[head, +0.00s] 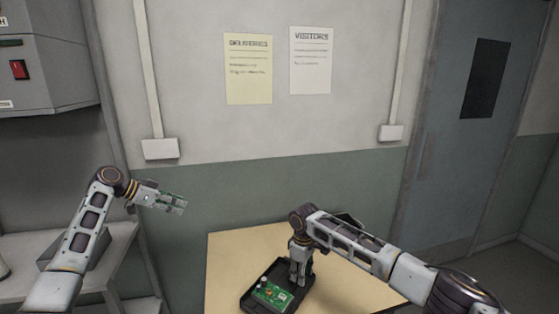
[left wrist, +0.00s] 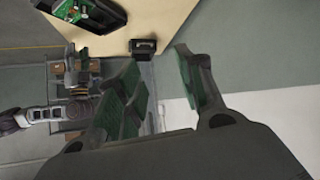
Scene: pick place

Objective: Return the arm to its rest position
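My left gripper (head: 175,204) is raised at the left in the head view, in front of the wall and clear of the table. In the left wrist view its two green-padded fingers stand apart with nothing between them (left wrist: 158,60). My right gripper (head: 300,275) points down at the black tray (head: 248,298) on the table. A green circuit board (head: 271,294) lies in that tray, just left of the right gripper. Whether the right fingers are open or shut is too small to tell. The board also shows in the left wrist view (left wrist: 72,9).
The light wooden table (head: 350,285) stands below my right arm. A grey shelf (head: 115,245) is at the left, near my left arm. A grey cabinet with a red switch (head: 19,69) hangs upper left. A grey door (head: 440,150) is at the right.

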